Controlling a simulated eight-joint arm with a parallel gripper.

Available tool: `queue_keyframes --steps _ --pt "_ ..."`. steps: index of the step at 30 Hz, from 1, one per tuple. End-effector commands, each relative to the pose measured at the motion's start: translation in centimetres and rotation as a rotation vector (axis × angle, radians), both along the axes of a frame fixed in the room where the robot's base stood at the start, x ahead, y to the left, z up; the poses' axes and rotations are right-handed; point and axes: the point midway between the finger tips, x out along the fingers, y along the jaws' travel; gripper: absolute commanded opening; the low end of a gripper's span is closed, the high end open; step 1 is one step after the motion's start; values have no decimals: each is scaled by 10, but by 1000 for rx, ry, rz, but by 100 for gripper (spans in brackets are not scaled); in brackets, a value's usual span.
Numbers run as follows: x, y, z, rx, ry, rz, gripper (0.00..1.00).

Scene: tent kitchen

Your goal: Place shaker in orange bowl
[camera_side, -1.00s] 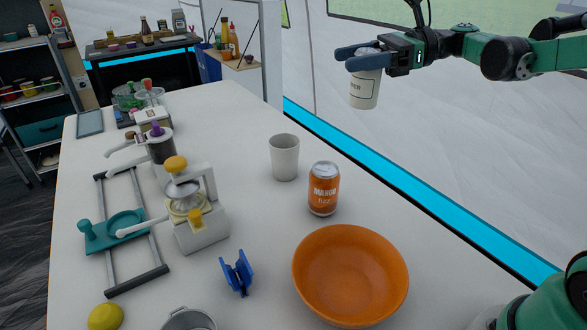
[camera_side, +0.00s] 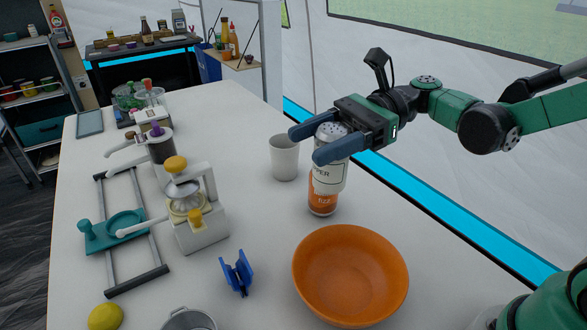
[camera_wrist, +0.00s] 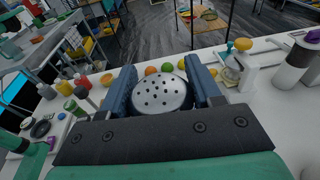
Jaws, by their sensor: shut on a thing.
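The shaker (camera_side: 330,174) is a pale cylinder with a perforated metal top and dark lettering. My gripper (camera_side: 306,145) is shut on it near its top and holds it upright in the air. In the side view the shaker overlaps the orange can behind it. In the wrist view the shaker's holed lid (camera_wrist: 159,92) fills the space between the blue fingers of my gripper (camera_wrist: 163,88). The orange bowl (camera_side: 350,245) stands on the table, lower and nearer the camera than the shaker, and looks empty.
The orange can (camera_side: 322,205) is partly hidden by the shaker. A white cup (camera_side: 284,160) stands to its left. A blue clip-like holder (camera_side: 238,274) is left of the bowl. A white press with a yellow knob (camera_side: 195,205), a lemon (camera_side: 105,317) and a metal pot (camera_side: 188,320) are farther left.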

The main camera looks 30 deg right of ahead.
Motion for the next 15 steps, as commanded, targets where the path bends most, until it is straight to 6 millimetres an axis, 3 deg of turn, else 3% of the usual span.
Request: queue_keyframes --steps 6,15 --pt "0 0 -38 0 0 0 0" --pt "0 0 -58 0 0 0 0"
